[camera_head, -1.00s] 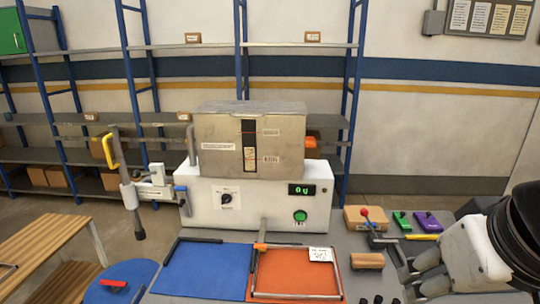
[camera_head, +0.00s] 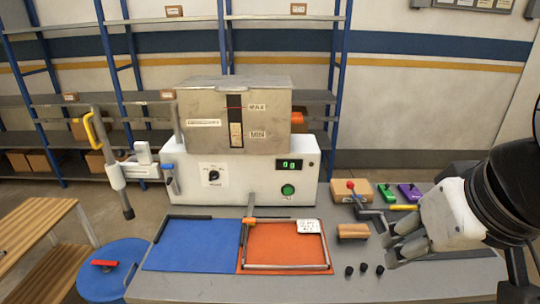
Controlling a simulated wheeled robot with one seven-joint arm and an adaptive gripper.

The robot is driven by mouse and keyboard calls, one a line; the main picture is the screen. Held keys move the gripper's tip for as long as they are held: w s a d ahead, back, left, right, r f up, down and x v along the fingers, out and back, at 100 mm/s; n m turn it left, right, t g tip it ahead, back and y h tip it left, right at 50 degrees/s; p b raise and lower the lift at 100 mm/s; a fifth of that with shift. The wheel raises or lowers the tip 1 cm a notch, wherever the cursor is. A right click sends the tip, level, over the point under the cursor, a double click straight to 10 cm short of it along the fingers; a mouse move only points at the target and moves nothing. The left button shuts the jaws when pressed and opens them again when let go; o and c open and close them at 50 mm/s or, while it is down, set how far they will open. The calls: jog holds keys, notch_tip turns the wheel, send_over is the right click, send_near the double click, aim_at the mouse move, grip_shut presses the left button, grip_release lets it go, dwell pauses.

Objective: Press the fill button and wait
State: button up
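The washer, a white box (camera_head: 250,180) with a metal tank (camera_head: 205,100) on top, stands at the back of the table. A round green button (camera_head: 288,190) is on its front, below a small display with green digits (camera_head: 290,164), too small to read surely. A dark gauge strip (camera_head: 235,105) on the tank has MAX and MIN labels beside it and an orange part near MIN. My gripper (camera_head: 392,242) is at the right, over the table and well away from the button. Its grey fingers point left; their gap is unclear.
A blue mat (camera_head: 195,245) and an orange mat (camera_head: 285,255) with a metal frame lie before the washer. A wooden block (camera_head: 352,231), small black knobs (camera_head: 363,267) and a red-knobbed tool (camera_head: 352,187) lie near my gripper. A blue drum (camera_head: 112,270) stands at the left.

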dwell(0.4)
grip_shut()
dwell(1.1)
